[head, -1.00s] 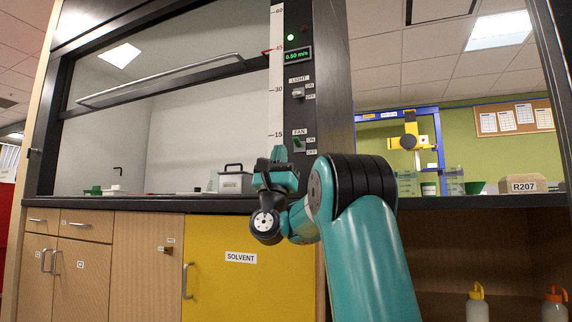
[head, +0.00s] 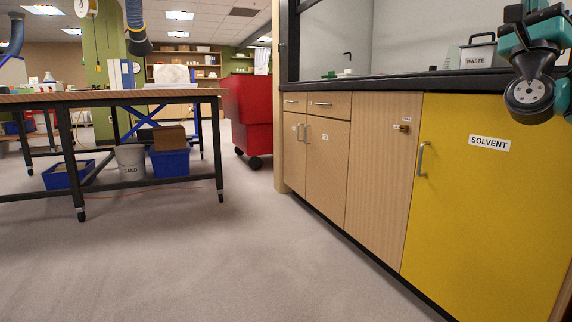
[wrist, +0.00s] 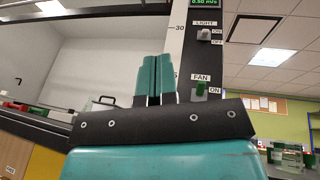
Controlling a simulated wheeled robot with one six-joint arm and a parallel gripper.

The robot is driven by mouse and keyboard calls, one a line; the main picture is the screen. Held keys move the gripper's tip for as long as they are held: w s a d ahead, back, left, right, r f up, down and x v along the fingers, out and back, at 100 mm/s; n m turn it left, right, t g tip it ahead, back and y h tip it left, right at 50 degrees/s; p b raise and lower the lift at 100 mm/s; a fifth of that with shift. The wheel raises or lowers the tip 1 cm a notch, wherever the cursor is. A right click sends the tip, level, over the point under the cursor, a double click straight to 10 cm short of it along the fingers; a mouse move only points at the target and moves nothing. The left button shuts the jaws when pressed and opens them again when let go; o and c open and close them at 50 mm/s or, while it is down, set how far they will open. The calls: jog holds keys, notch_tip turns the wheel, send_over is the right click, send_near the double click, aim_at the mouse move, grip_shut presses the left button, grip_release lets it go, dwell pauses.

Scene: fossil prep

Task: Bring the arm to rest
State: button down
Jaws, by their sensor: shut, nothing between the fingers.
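My gripper shows in the wrist view (wrist: 153,78), its two teal fingers pressed together with nothing between them. It points at the fume hood's right post, which carries the LIGHT switch (wrist: 204,35) and the FAN switch (wrist: 200,90). The fingertips appear beside the post's scale strip; I cannot tell the distance. In the head view only part of my folded teal arm (head: 540,60) shows at the upper right, in front of the hood counter and the yellow SOLVENT cabinet (head: 490,200).
A WASTE container (head: 478,55) stands on the hood counter (head: 400,83). Wood cabinets (head: 375,160) run below it. A red cabinet on wheels (head: 248,110) stands further back. A workbench (head: 110,97) is at left, with blue bins (head: 170,162) and a SAND bucket (head: 131,160) underneath. The floor (head: 220,260) between is clear.

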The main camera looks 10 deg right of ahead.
jog(key=w+a+n+t+y+p, duration=0.1)
jog(key=w+a+n+t+y, duration=0.15)
jog(key=a+n+y, duration=0.55)
jog(key=w+a+n+t+y+p, duration=0.2)
jog(key=w+a+n+y, duration=0.2)
jog(key=n+y, duration=0.8)
jog(key=a+f+n+g+y+p, duration=0.2)
jog(key=a+f+n+g+y, duration=0.3)
jog(key=a, duration=0.4)
jog(key=a+f+n+g+y+p, duration=0.2)
jog(key=a+f+n+g+y, duration=0.3)
jog(key=a, duration=0.4)
jog(key=s+a+f+n+g+p, duration=0.5)
jog(key=s+a+f+n+g, duration=0.35)
jog(key=s+f+g, duration=0.2)
jog(key=s+f+n+g+h+p, duration=0.4)
jog(key=s+g, duration=0.3)
jog(key=s, duration=0.7)
notch_tip(320, 180, up, 36)
jog(key=s+d+n+p, duration=0.1)
jog(key=s+p, duration=0.1)
jog(key=p, duration=3.4)
jog(key=shift+d+h, duration=0.3)
jog(key=shift+d, duration=0.1)
